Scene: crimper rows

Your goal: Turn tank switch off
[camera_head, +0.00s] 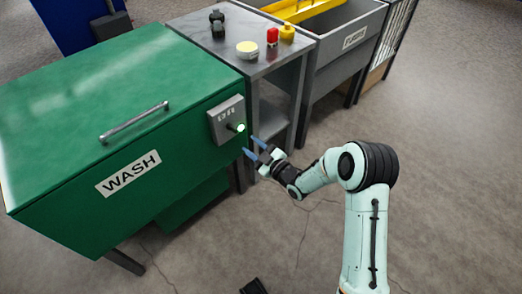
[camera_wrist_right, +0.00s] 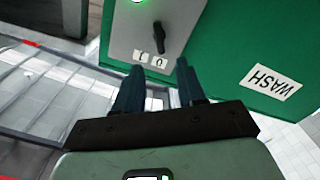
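The green tank (camera_head: 60,110) bears a WASH label and a grey switch box (camera_head: 222,113) on its front at the right end. A black switch knob (camera_head: 231,127) sits on the box beside a lit green lamp (camera_head: 241,127). In the right wrist view the knob (camera_wrist_right: 158,38) stands near two small white tags, and the lamp (camera_wrist_right: 137,1) glows at the top edge. My right gripper (camera_head: 255,148) is open and empty, just short of the box; its two blue fingers (camera_wrist_right: 160,85) point toward the knob, apart from it.
A grey table (camera_head: 205,22) with a black bottle, a pale round tin and red and yellow items stands right of the tank. A grey basin (camera_head: 345,60) with a yellow piece lies beyond. A small dark shape (camera_head: 253,287) shows at the bottom edge.

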